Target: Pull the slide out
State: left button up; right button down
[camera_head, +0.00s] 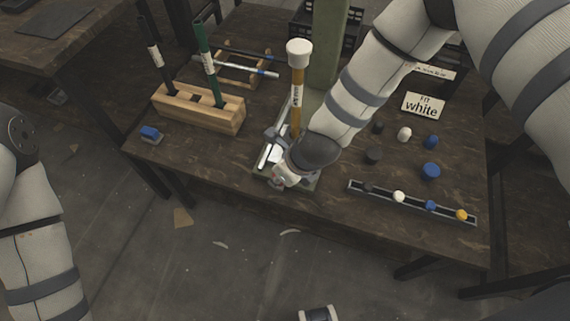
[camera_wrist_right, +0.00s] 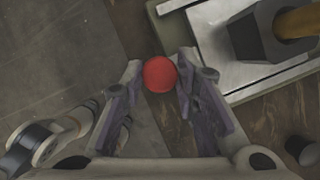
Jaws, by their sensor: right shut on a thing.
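The press (camera_head: 297,95) has a yellow handle with a white cap and stands near the table's front edge. Its pale metal slide (camera_head: 266,155) lies at its base, partly covered by my right gripper (camera_head: 283,177). In the right wrist view, a red knob (camera_wrist_right: 160,74) sits between the fingers of my right gripper (camera_wrist_right: 158,88), which is shut on it. The metal plate of the press (camera_wrist_right: 215,45) lies right of the knob, with a dark block and orange handle above it. My left arm shows at the left edge of the head view; its gripper is not visible.
A wooden block (camera_head: 205,110) holds a black and a green tool at left. A blue-topped piece (camera_head: 150,133) is near the front edge. Floor in front is open.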

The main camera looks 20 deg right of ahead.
jog(key=shift+s+a, duration=0.45)
jog(key=shift+s, duration=0.25)
jog(key=shift+s, duration=0.1)
jog(key=c, duration=1.3)
grip_release()
jog(key=shift+a, duration=0.1)
jog(key=shift+d+r, duration=0.2)
jog(key=shift+r, duration=0.15)
jog(key=v, duration=1.1)
jog(key=shift+s+r, duration=0.1)
jog(key=shift+s, duration=0.1)
